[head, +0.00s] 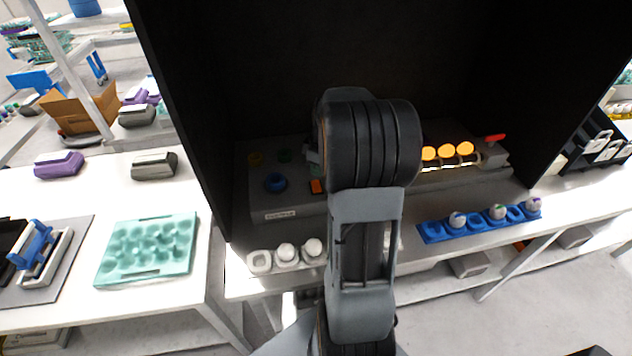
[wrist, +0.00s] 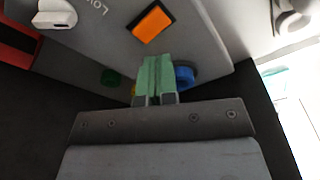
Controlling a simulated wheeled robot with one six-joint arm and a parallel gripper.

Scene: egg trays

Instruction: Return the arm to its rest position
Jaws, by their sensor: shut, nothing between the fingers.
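My arm (head: 362,250) rises in the middle of the head view and bends toward the dark booth. Its body hides most of my gripper there. In the wrist view my gripper (wrist: 155,82) has its pale green fingers together, with nothing between them. The fingers are in front of a grey control panel (wrist: 95,40), near a blue knob (wrist: 184,77) and below an orange button (wrist: 152,22). I cannot tell whether they touch the panel.
A white egg tray (head: 260,262) and a blue egg tray (head: 433,232) with eggs stand on the booth's front ledge. Glowing orange eggs (head: 447,152) sit on the machine behind. A teal tray (head: 150,272) lies on the left table. Dark booth walls (head: 185,90) flank the arm.

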